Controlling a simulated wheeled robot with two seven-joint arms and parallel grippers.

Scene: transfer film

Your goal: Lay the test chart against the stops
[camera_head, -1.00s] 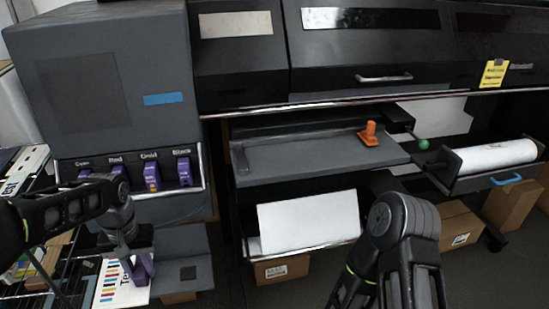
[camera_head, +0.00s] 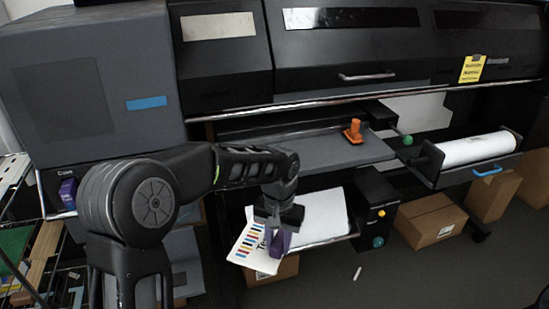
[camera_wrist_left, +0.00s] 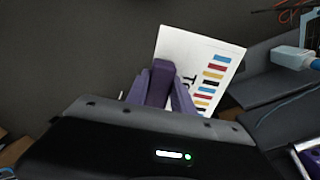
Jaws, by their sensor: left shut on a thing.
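The test chart (camera_head: 244,247), a white sheet with coloured bars and partly visible lettering, is held by one side in my left gripper (camera_head: 280,243). The purple fingers are shut on it. It hangs tilted in the air in front of the white sheet on the low shelf. In the left wrist view the chart (camera_wrist_left: 212,65) reaches up and right beyond the fingers (camera_wrist_left: 160,85). The grey printer table (camera_head: 330,151) carries an orange clamp-like piece (camera_head: 353,131) near its right end. I cannot pick out the stops; my arm overlaps the table's left part. My right gripper is out of view.
A white sheet (camera_head: 318,214) lies on the low shelf behind the chart. A paper roll (camera_head: 478,149) sits in a pulled-out drawer at right. A dark box with knobs (camera_head: 375,200) and cardboard boxes (camera_head: 432,220) stand below.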

